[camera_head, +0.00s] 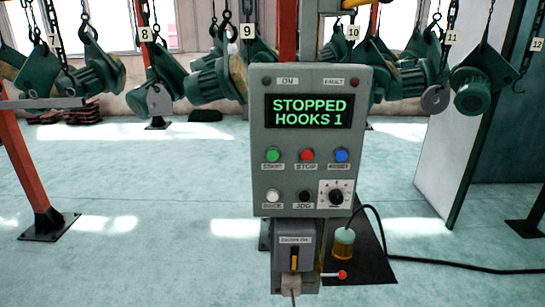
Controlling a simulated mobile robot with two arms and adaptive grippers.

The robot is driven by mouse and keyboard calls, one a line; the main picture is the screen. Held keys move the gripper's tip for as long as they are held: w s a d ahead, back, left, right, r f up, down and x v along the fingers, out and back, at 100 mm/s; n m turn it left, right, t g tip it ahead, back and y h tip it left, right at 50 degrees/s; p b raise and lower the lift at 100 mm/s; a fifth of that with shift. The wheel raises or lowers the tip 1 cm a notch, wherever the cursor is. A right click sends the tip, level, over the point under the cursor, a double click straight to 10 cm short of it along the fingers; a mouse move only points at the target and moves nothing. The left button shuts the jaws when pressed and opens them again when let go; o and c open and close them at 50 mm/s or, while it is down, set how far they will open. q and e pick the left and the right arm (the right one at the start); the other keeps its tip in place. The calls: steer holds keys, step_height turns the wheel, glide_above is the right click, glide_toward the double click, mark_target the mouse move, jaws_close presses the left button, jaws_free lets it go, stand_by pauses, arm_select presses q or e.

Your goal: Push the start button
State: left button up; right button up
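The grey control panel (259,180) stands upright in the middle of the head view. Its green start button (273,155) is at the left of the upper button row, above a small label. Next to it are a red stop button (307,155) and a blue button (341,155). The display (310,111) reads "STOPPED HOOKS 1" in green letters. Neither of my grippers shows in this view, and nothing covers the start button.
Below are a white button (272,196), a black button (305,196), a rotary knob (336,196) and a switch box (294,240). Motors (213,80) hang on numbered hooks behind. A black cable (450,265) crosses the floor at right. Floor at left is mostly clear.

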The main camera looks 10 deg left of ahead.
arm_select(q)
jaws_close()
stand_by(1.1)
